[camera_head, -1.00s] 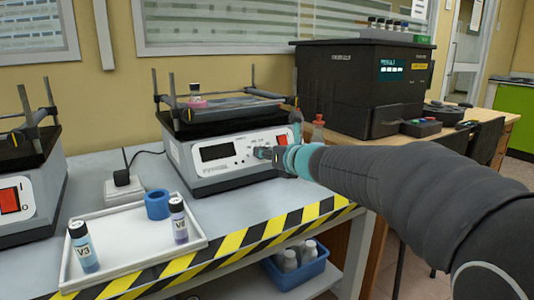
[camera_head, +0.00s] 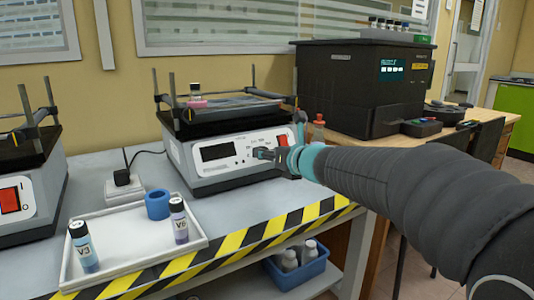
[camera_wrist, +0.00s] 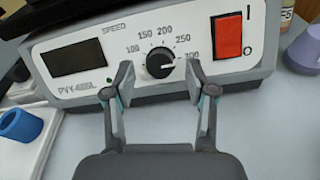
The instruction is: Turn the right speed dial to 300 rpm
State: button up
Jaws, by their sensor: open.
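The right shaker (camera_head: 195,170) stands on the bench with a dark display (camera_wrist: 80,60) and a speed scale from 100 to 300. Its black speed dial (camera_wrist: 160,60) shows in the wrist view, with its white pointer mark turned to the right, near the 300 label (camera_wrist: 193,55). My gripper (camera_wrist: 160,82) is open, with one finger on each side of the dial and visible gaps between. In the head view my gripper (camera_head: 262,153) is at the shaker's front panel and hides the dial.
A red power switch (camera_wrist: 228,37) is just right of the dial. A white tray (camera_head: 125,252) with vials V3 (camera_head: 84,250) and V6 (camera_head: 178,222) and a blue ring (camera_head: 157,205) lies front left. Another shaker (camera_head: 30,185) stands at the left edge.

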jog(key=v, duration=1)
jog(key=shift+s+d, duration=0.2)
jog(key=shift+s, duration=0.05)
jog(key=shift+r, duration=0.1)
jog(key=s+f+n+g, duration=0.1)
jog(key=s+n, duration=0.2)
jog(key=s+f+n+g, duration=0.1)
jog(key=s+n, duration=0.1)
jog(key=n, duration=0.1)
jog(key=s+f+n+g+p, duration=0.1)
jog(key=s+n, duration=0.2)
jog(key=shift+s+a+f+n+h, duration=0.3)
jog(key=shift+a+f, duration=0.05)
jog(key=s+d+f+n+g+h+p, duration=0.1)
jog(key=s+d+f+n+h, duration=0.3)
jog(key=s+n, duration=0.5)
jog(key=s+d+f+n+g+h+p, duration=0.1)
jog(key=s+d+f+n+g+h, duration=0.2)
jog(key=s+d+f+n, duration=0.5)
jog(key=s+d+n+h, duration=0.1)
jog(key=s+n, duration=0.1)
jog(key=n, duration=0.2)
jog(key=shift+s+f+n, duration=0.2)
jog(key=shift+f+n, duration=0.05)
jog(key=shift+n, duration=0.05)
jog(key=shift+a, duration=0.1)
